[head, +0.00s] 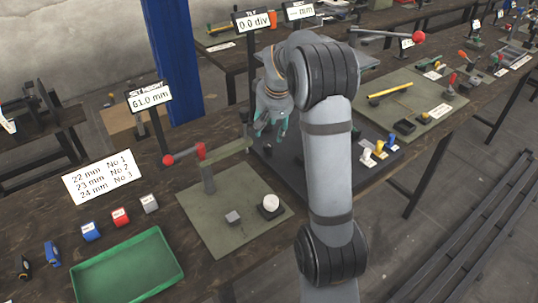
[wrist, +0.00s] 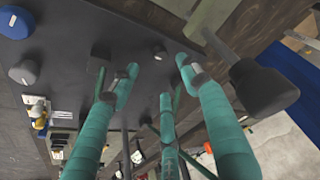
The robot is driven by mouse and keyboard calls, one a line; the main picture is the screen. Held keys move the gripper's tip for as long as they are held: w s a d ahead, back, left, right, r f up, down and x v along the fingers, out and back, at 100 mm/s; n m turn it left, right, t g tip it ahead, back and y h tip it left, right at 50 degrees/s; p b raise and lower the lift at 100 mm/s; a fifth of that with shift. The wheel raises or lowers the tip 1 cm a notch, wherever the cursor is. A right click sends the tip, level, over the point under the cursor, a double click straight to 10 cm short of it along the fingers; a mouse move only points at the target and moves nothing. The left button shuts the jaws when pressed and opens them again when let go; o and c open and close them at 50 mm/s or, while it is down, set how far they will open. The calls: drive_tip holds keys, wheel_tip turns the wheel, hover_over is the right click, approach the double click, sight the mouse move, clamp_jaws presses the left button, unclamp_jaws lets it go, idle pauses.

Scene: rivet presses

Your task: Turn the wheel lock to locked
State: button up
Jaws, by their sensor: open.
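My gripper (head: 270,125) is open, with teal fingers pointing down over the dark base plate (head: 285,175) behind the front mat. In the wrist view my open gripper (wrist: 157,75) has nothing between its fingers. On the dark plate there, a small dark knob with a white mark (wrist: 160,52) lies just beyond the fingertips, apart from them as far as I can tell. I cannot tell which part is the wheel lock; my arm hides much of the station in the head view.
A large dark knob (wrist: 262,88) stands close to the right finger. A green tray (head: 128,265) is in front. White and yellow pieces (head: 372,153) stand right of my arm.

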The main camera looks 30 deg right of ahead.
sight(267, 143)
drive_tip(key=shift+m, duration=0.3)
drive_tip(key=x, duration=0.7)
drive_tip(key=p+x, duration=0.1)
drive_tip(key=x, duration=0.2)
drive_tip(key=shift+w+d, duration=0.25)
drive_tip(key=shift+w, duration=0.25)
drive_tip(key=shift+c, duration=0.4)
drive_tip(key=shift+w, duration=0.1)
drive_tip(key=c, duration=1)
